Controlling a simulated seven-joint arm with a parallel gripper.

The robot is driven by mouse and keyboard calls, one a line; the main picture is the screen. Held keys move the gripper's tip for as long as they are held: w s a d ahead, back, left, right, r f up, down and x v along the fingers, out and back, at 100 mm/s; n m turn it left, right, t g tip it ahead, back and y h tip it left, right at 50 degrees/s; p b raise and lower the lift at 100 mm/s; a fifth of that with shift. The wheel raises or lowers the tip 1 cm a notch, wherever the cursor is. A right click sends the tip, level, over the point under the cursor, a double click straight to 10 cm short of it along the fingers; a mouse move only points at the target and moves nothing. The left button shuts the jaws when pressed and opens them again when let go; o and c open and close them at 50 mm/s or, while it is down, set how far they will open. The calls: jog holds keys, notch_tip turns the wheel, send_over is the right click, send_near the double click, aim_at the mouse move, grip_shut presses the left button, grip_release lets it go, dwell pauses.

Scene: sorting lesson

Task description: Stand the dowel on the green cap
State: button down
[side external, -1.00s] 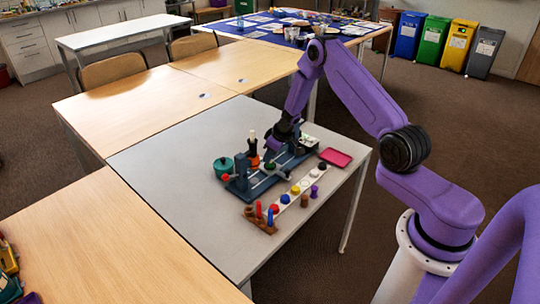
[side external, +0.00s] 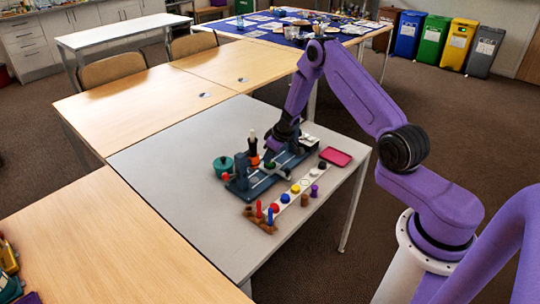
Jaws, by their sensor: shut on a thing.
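My gripper (side external: 271,148) is low over the blue-grey fixture on the grey table. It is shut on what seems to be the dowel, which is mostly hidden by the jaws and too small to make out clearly. A dark green cap (side external: 270,165) shows just below the gripper, among the fixture's parts. I cannot tell whether the dowel touches the cap.
The blue-grey fixture (side external: 240,185) has upright parts close to my gripper. A teal pot (side external: 223,168) stands left of it. A white strip (side external: 291,195) with several coloured caps and a brown rack (side external: 261,223) are in front. A pink tray (side external: 335,157) lies right. The table's left side is clear.

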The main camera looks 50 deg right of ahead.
jog(key=c, duration=0.6)
grip_release()
jog(key=shift+r, duration=0.1)
jog(key=shift+r, duration=3.4)
